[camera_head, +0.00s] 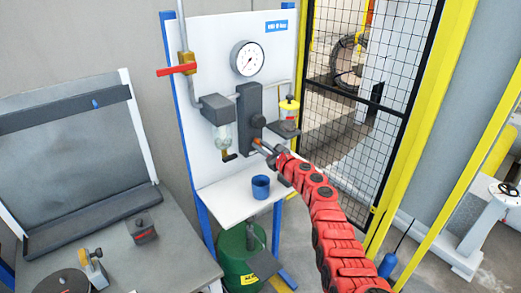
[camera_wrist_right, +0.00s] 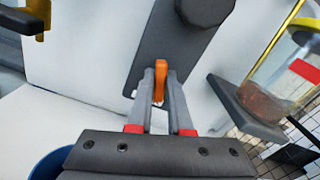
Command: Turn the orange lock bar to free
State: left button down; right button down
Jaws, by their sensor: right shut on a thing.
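The orange lock bar (camera_wrist_right: 161,67) stands out from the lower part of a dark grey block (camera_head: 245,106) on the white panel. In the right wrist view the bar looks nearly upright, and its lower part lies between the fingers. My right gripper (camera_head: 264,147) reaches the block from the lower right. Its two grey fingers, also in the right wrist view (camera_wrist_right: 160,84), are shut on the bar from both sides. In the head view the bar is small and mostly covered by the fingers. My left gripper is not in view.
A black knob (camera_head: 258,121) sits on the block just above my fingers. A glass bowl (camera_head: 223,135) hangs to the left, and a yellow-topped jar (camera_head: 289,108) stands to the right. A blue cup (camera_head: 260,187) is on the white shelf (camera_head: 225,207) below. A mesh fence is at the right.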

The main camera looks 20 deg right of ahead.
jog(key=shift+a+f+n+b, duration=0.1)
jog(key=shift+f+n+b, duration=0.1)
jog(key=shift+n+b, duration=3.7)
jog(key=shift+a+f+n+b, duration=0.1)
jog(key=shift+f+n+b, duration=0.05)
jog(key=shift+n+b, duration=3.75)
jog(key=shift+m+b, duration=0.55)
jog(key=shift+m, duration=0.05)
jog(key=c, duration=0.8)
grip_release()
jog(key=shift+c, duration=0.2)
jog(key=shift+s, duration=0.1)
jog(key=b+v, duration=0.1)
jog(key=v, duration=1.6)
jog(key=shift+s+b, duration=0.15)
jog(key=shift+b, duration=0.25)
